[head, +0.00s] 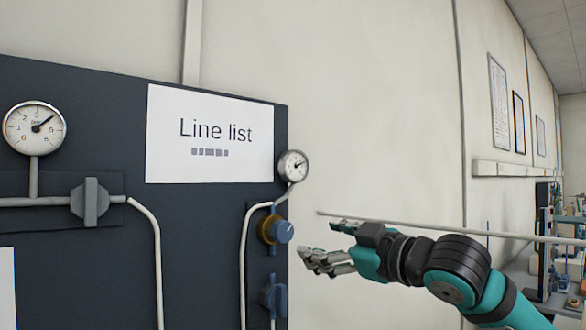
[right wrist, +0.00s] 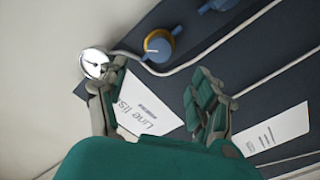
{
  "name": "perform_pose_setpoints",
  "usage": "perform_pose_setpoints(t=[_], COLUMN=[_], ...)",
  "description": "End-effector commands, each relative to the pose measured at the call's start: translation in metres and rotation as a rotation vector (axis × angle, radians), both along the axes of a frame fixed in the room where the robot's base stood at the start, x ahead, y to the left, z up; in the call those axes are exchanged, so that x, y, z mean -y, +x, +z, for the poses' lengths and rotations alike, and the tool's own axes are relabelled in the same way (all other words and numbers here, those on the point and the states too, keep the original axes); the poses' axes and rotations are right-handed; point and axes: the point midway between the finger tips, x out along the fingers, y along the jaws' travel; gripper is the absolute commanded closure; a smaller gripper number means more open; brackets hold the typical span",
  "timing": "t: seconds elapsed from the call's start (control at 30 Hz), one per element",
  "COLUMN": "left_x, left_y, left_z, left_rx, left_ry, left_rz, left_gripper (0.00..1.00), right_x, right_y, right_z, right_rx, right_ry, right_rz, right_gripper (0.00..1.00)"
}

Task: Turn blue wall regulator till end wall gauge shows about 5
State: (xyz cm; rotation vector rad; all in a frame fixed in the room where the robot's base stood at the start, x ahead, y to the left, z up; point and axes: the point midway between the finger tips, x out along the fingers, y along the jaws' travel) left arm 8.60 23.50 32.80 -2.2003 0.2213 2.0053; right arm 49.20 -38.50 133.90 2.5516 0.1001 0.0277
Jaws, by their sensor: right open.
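The blue regulator knob (head: 284,232) sits in a brass ring on the dark wall panel, near its right edge. It also shows in the right wrist view (right wrist: 158,46), beyond the fingertips. The small round end gauge (head: 293,165) is above it on the same pipe, and it also shows in the right wrist view (right wrist: 94,62). Its dark needle points right and slightly up in the head view; its numbers are too small to read. My right gripper (head: 318,240) is open and empty, just right of the knob and apart from it in the head view. My left gripper is not in view.
A second blue valve handle (head: 274,297) is below the regulator. A larger gauge (head: 35,128) and a grey valve handle (head: 90,201) are at the left. A "Line list" sheet (head: 210,135) hangs on the panel.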

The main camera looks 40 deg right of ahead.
Motion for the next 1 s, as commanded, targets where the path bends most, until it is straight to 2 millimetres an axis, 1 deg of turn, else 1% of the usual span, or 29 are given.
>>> perform_pose_setpoints(t=[0.07,0.17,0.33,0.5,0.63,0.77,0.87,1.0], left_x=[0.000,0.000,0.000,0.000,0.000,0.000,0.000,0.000], left_y=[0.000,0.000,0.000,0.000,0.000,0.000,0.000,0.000], left_z=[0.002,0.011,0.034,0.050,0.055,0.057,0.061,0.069], left_rx=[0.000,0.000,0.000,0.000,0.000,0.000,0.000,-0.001], left_ry=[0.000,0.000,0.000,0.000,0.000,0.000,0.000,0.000], left_rz=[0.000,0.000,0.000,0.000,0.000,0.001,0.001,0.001], left_gripper=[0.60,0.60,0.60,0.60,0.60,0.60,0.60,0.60], right_x=[-0.001,-0.004,-0.004,0.001,0.004,0.005,0.004,0.001], right_y=[-0.001,-0.008,-0.032,-0.053,-0.060,-0.055,-0.041,-0.013], right_z=[0.001,0.008,0.017,0.009,0.001,-0.002,-0.001,0.000], right_rx=[0.000,0.002,-0.010,-0.038,-0.056,-0.061,-0.063,-0.063], right_ry=[0.013,0.094,0.384,0.655,0.762,0.788,0.787,0.787], right_rz=[0.002,0.012,0.022,0.013,0.004,0.000,0.001,0.003], right_gripper=[0.33,0.33,0.33,0.33,0.33,0.33,0.33,0.33])
